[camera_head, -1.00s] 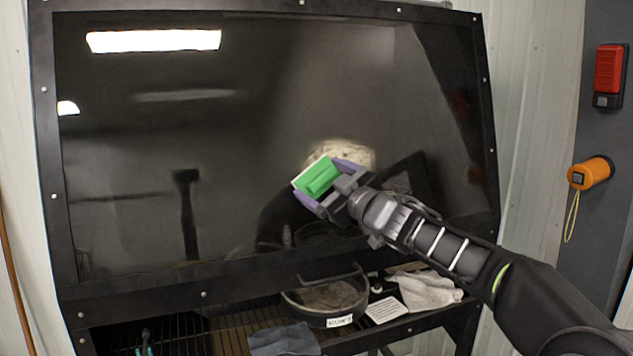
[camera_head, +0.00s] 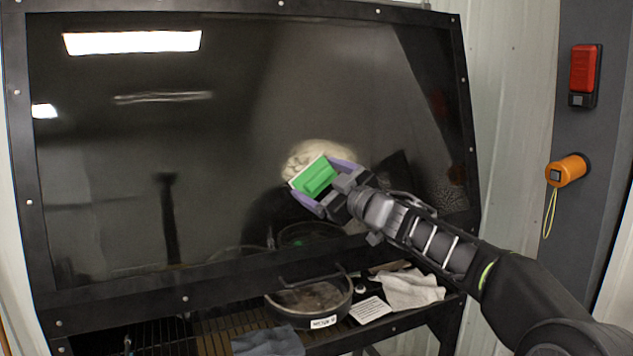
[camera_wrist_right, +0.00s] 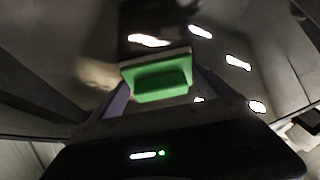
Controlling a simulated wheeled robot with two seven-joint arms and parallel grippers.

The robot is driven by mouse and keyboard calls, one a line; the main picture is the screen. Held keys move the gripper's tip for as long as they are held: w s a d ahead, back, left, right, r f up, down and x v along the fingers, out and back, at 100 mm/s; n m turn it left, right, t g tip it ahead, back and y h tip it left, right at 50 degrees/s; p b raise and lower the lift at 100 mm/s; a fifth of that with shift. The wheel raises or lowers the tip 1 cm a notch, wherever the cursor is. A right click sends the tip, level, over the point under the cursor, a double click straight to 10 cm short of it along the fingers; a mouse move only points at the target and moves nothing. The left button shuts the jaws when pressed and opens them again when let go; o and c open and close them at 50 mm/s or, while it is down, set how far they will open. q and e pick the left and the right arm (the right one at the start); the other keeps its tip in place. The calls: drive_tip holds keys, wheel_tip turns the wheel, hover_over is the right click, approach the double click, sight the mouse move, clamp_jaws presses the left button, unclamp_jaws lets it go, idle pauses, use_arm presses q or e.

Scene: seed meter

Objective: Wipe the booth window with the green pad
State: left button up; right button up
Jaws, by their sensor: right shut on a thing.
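The booth window (camera_head: 130,150) is a large dark glossy pane in a black bolted frame. A pale, smudgy patch (camera_head: 318,152) shows on it just behind and above the pad. My right gripper (camera_head: 322,186) is shut on the green pad (camera_head: 316,177), which has a pale layer on its far face. The pad is at the middle right of the window; I cannot tell whether it touches the glass. In the right wrist view the green pad (camera_wrist_right: 158,82) sits between the purple fingers, with bright reflections beyond. My left gripper is not in view.
Below the window, a shelf holds a dark round pan (camera_head: 310,300) with a label, a white card (camera_head: 370,309), a pale cloth (camera_head: 412,289) and a blue-grey cloth (camera_head: 268,341).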

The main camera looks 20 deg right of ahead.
sight(351, 158)
drive_tip(key=shift+w+d, duration=0.15)
drive_tip(key=shift+d, duration=1.7)
drive_tip(key=shift+d, duration=0.1)
drive_tip(key=shift+w+d, duration=0.1)
drive_tip(key=shift+d, duration=1.6)
drive_tip(key=d, duration=0.3)
drive_tip(key=shift+w+d, duration=0.1)
drive_tip(key=shift+d, duration=0.2)
drive_tip(key=shift+w+r, duration=0.2)
drive_tip(key=shift+r, duration=0.5)
drive_tip(key=shift+w+r, duration=0.2)
drive_tip(key=shift+r, duration=0.45)
